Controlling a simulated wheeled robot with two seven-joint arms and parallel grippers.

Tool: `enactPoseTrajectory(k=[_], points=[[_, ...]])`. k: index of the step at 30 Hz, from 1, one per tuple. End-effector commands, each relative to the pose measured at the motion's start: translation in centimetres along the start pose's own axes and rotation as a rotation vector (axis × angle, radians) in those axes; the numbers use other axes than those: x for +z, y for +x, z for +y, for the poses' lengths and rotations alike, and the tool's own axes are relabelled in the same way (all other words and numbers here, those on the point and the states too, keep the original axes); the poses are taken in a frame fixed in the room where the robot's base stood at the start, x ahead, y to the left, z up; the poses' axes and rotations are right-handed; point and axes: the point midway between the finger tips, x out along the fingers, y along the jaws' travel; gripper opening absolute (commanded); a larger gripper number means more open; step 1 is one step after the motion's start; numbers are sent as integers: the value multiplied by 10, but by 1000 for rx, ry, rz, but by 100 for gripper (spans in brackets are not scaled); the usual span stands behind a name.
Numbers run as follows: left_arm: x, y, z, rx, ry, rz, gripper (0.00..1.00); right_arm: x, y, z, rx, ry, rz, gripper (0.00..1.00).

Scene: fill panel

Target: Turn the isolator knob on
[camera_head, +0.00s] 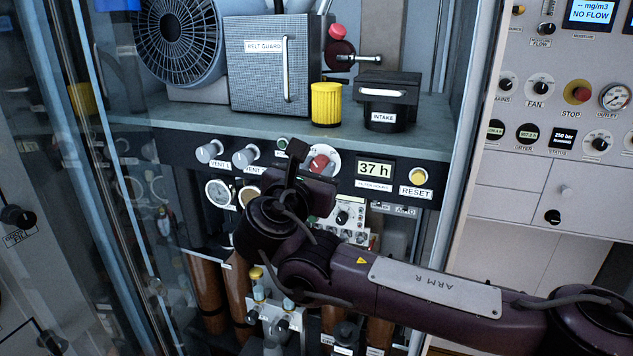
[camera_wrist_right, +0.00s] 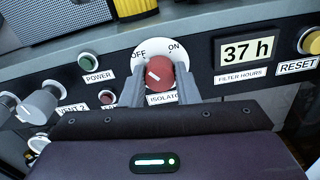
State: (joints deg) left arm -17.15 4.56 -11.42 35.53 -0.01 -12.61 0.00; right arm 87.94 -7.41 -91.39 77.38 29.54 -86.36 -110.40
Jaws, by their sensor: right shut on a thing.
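The red isolator knob (camera_wrist_right: 160,73) sits on a white round plate marked OFF at upper left and ON at upper right. Its white mark lies left of centre, on the OFF side. It also shows in the head view (camera_head: 319,163), on the dark strip under the shelf. My right gripper (camera_wrist_right: 161,80) has a grey finger on each side of the knob and is shut on it. The lower part of the plate, with the ISOLATOR label, is partly hidden by the fingers. My left gripper is not in view.
The grey vent knobs (camera_head: 209,151) and green power button (camera_wrist_right: 89,61) are left of the isolator. The filter hours display (camera_head: 375,169) and yellow reset button (camera_head: 418,177) are to its right. The shelf (camera_head: 200,115) above juts out with a yellow cap (camera_head: 326,104).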

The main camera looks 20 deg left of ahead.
Motion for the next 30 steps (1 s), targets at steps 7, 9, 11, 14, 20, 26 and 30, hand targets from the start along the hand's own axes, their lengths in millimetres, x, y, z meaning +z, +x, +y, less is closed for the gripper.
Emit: enactPoseTrajectory(k=[7,9,11,14,20,26,30], points=[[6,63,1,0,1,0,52,-11,0,-2,1,216,-2,5],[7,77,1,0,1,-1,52,-10,0,-1,2,283,-2,5],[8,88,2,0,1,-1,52,-10,0,-1,2,339,-2,5],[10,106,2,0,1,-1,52,-9,0,-1,1,433,-1,5],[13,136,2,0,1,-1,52,-8,0,-1,1,624,0,5],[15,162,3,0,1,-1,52,-7,0,0,1,813,0,5],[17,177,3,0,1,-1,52,-6,0,0,0,946,0,5]])
